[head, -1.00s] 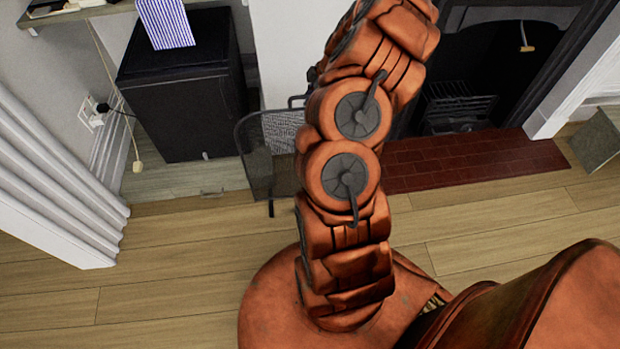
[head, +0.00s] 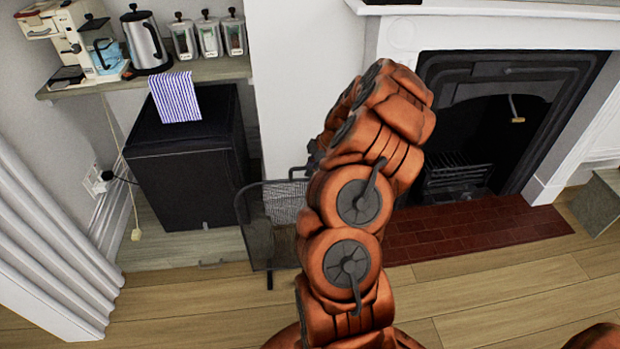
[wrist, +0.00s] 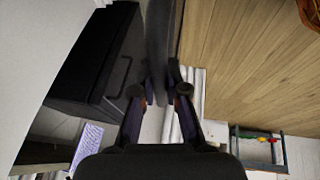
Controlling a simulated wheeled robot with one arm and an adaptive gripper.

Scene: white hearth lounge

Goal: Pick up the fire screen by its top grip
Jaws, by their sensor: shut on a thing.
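The fire screen (head: 268,225) is a dark mesh panel with a thin black frame, standing on the floor left of the hearth. My arm covers its right part in the head view. My gripper (wrist: 160,92) is shut on it in the wrist view, where the screen (wrist: 158,40) appears as a dark, narrow, nearly edge-on strip between the fingers. The top grip itself is hard to make out. In the head view my gripper is mostly hidden behind my arm, near the screen's top edge.
A black cabinet (head: 190,165) with a striped cloth (head: 175,97) on top stands close left of the screen. A shelf (head: 90,92) with kitchen items is above. The fireplace (head: 500,110) and brick hearth (head: 470,225) lie right. Wooden floor (head: 170,305) in front is clear.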

